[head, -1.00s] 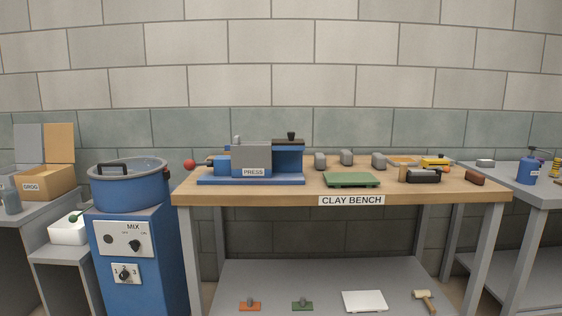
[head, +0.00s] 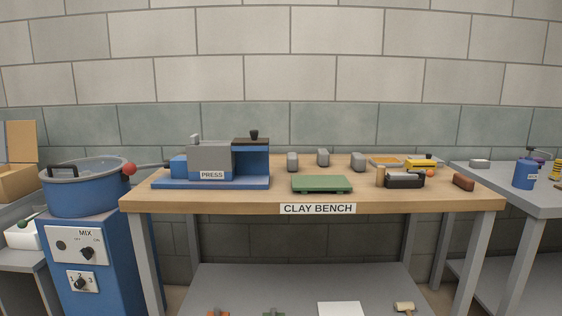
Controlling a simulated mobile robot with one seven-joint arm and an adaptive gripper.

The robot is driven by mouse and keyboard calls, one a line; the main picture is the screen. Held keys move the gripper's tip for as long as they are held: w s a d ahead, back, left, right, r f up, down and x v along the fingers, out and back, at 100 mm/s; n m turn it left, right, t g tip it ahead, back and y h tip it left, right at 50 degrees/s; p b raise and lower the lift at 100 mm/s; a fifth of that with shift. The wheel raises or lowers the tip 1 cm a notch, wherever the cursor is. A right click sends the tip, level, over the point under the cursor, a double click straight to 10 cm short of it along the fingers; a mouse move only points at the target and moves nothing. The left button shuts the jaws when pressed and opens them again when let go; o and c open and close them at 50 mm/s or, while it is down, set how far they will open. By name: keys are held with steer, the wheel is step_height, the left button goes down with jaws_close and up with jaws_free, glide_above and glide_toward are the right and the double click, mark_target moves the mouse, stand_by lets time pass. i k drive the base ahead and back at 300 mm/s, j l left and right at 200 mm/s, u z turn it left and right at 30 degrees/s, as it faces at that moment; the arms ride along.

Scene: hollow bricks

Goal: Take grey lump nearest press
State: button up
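The press (head: 212,161) is a blue and grey machine on a blue base, on the left part of the clay bench (head: 312,200). Three grey lumps stand behind the green board on the bench. The grey lump nearest the press (head: 292,162) is just right of it, apart from it. A second grey lump (head: 323,158) stands a little farther back, and a third grey lump (head: 358,161) is farther right. My gripper is not in view.
A green board (head: 321,184) lies in front of the lumps. A black box (head: 404,180), a yellow tool (head: 421,164) and a brown block (head: 463,182) are on the right. The blue mixer (head: 88,187) stands left of the bench. The front middle edge is mostly clear.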

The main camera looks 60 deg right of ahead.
mark_target(293, 160)
steer(key=k+l+u, duration=0.1)
steer(key=l, duration=0.3)
steer(key=k+l+u, duration=0.1)
steer(key=l, duration=0.3)
steer(key=k+l+u, duration=0.1)
steer(key=l, duration=0.25)
steer(key=k+l, duration=0.15)
steer(key=l, duration=0.25)
steer(key=k+l+u, duration=0.1)
steer(key=l, duration=0.25)
steer(key=k+l, duration=0.15)
steer(key=l, duration=0.25)
